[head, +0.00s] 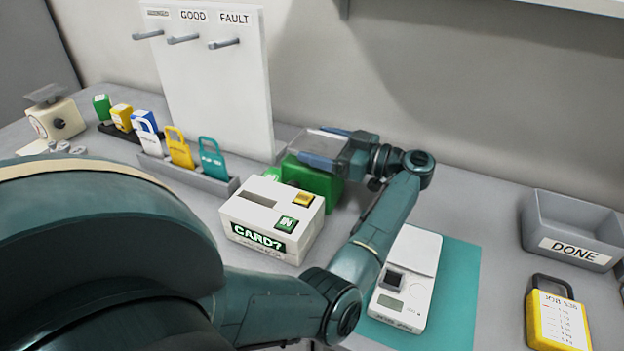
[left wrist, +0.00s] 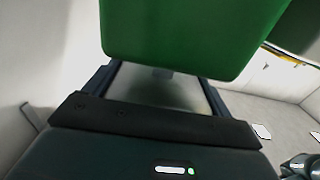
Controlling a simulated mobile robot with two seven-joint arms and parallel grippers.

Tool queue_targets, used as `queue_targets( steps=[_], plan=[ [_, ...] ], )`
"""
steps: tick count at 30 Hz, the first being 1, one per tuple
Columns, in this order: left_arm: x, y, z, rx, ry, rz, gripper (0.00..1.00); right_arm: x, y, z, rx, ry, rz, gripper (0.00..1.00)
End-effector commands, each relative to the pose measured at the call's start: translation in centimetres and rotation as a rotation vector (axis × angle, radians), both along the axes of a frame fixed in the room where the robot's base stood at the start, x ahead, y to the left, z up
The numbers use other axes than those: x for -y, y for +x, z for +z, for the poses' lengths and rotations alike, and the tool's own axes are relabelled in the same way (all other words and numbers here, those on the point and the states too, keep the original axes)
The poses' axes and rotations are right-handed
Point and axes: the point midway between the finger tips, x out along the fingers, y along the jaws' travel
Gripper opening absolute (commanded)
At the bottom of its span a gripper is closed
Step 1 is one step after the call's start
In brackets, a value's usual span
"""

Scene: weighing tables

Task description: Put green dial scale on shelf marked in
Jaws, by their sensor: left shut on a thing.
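The green dial scale (head: 318,182) is behind the white card reader in the head view, with a flat pan on top. My left gripper (head: 325,150) is shut on it near the pan. My gripper and the reader hide part of the scale, and its dial face is not visible. In the left wrist view the scale's green body (left wrist: 190,40) fills the top middle, close to the jaws. I cannot tell whether it touches the table. No shelf marked in is readable in the head view. My right gripper is not in view.
The card reader (head: 265,225) has a green IN button. A white pocket scale (head: 405,285) lies on a teal mat (head: 460,285). A grey DONE bin (head: 575,228) and a yellow job tag (head: 557,315) are at right. A peg board (head: 215,85) stands behind; a cream scale (head: 55,122) is far left.

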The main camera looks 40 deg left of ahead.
Motion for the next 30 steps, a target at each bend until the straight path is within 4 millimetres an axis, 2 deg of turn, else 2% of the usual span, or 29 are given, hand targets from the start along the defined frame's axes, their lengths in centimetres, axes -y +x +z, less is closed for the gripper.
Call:
queue_targets(
  steps=[2,17,30],
  plan=[
    [0.01,0.0,-0.01,0.0,0.0,0.0,0.54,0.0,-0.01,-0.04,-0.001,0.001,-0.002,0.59],
    [0.0,0.0,-0.01,-0.001,0.001,0.0,0.13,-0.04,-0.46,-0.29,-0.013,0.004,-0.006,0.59],
    [-0.09,0.08,0.98,0.004,0.005,0.0,0.12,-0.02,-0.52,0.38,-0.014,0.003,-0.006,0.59]
  ],
)
